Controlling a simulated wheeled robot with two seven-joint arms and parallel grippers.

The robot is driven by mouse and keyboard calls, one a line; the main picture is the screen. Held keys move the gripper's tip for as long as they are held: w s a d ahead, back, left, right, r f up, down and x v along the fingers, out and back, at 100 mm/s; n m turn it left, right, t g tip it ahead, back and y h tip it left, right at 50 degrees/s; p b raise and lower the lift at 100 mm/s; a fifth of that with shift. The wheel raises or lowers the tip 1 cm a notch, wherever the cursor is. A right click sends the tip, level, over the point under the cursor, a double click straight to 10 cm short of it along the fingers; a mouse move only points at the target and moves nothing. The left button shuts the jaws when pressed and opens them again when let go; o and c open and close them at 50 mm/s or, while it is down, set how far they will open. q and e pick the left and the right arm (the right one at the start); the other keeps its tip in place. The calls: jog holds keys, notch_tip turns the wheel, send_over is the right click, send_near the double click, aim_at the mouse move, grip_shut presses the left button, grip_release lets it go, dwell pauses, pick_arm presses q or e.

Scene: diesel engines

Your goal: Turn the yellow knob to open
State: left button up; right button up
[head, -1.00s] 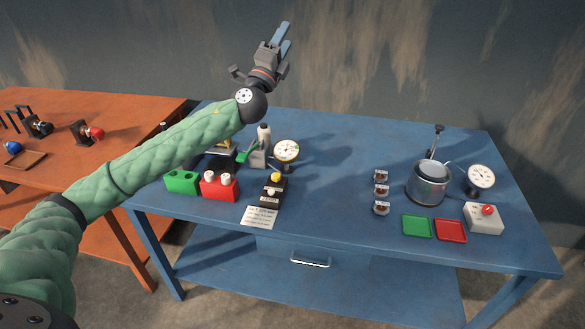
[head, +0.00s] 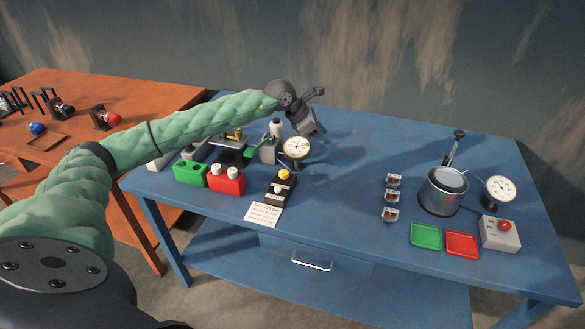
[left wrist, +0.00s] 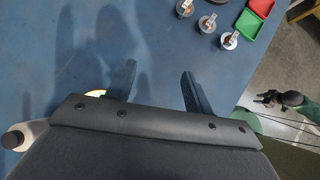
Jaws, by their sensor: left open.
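The yellow knob (head: 284,174) sits on top of a small black block with a white button, on the blue table, left of centre in the head view. My left gripper (head: 322,132) is behind the dial gauge, above the table, pointing down and to the right. It is apart from the knob. In the left wrist view my left gripper (left wrist: 155,85) shows two dark fingers spread apart with nothing between them. The knob is not clearly visible in that view.
A dial gauge (head: 296,148) stands beside my left gripper. Red (head: 227,181) and green (head: 190,174) blocks stand left of the knob. A paper note (head: 264,213) lies in front. A metal pot (head: 443,192) and trays stand at the right. The middle of the blue table (head: 340,200) is clear.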

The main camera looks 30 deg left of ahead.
pick_arm(q)
jog(key=s+a+f+m+g+y, duration=0.1)
jog(key=s+a+f+g+y, duration=0.25)
jog(key=a, duration=0.25)
jog(key=m+g+y, duration=0.1)
jog(key=g+y, duration=0.1)
jog(key=y, duration=0.1)
send_over(284, 172)
jog(key=shift+f, duration=0.8)
jog(key=shift+f+m, duration=0.25)
jog(key=shift+m, duration=0.05)
notch_tip(284, 172, down, 6)
jog(key=p, duration=0.2)
jog(key=shift+r+p, duration=0.15)
jog(key=shift+p, duration=0.2)
jog(key=shift+f, duration=0.8)
pick_arm(e)
notch_tip(284, 172, down, 10)
jog(key=d+t, duration=0.1)
jog(key=shift+s+d+r, duration=0.15)
jog(key=shift+d+r, duration=0.1)
jog(key=shift+d, duration=0.15)
pick_arm(q)
jog(key=c, duration=1)
